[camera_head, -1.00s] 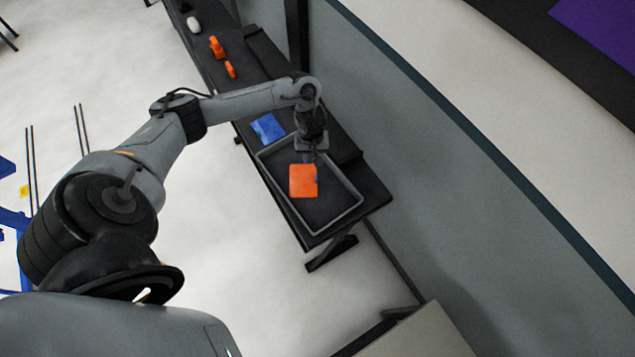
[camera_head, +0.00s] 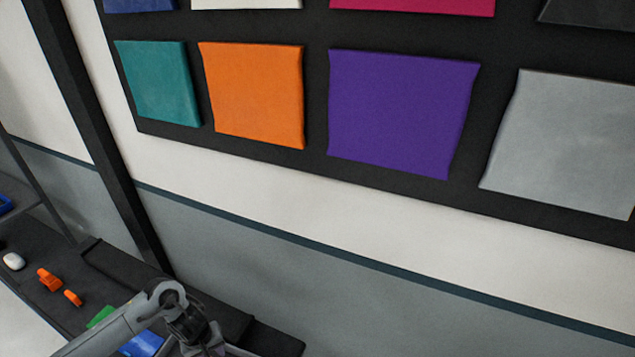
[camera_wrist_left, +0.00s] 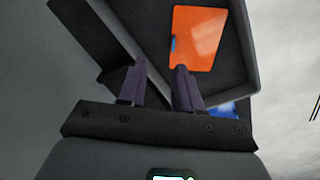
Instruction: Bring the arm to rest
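My left gripper (camera_wrist_left: 161,68) is open in the left wrist view, with a gap between its two dark purple fingers and nothing between them. An orange sheet (camera_wrist_left: 197,38) lies beyond the fingertips in a dark grey tray (camera_wrist_left: 244,45); a small blue patch shows at its edge. In the head view only my left arm's forearm and wrist show at the bottom edge; the fingers and the orange sheet are out of that frame. My right gripper shows in neither view.
A dark bench (camera_head: 62,270) runs along the grey wall, carrying a white mouse-shaped item (camera_head: 14,261), orange tools (camera_head: 50,280), a green sheet (camera_head: 101,317) and a blue sheet (camera_head: 143,343). A black post (camera_head: 110,170) rises behind it. Coloured panels, one purple (camera_head: 395,110), hang above.

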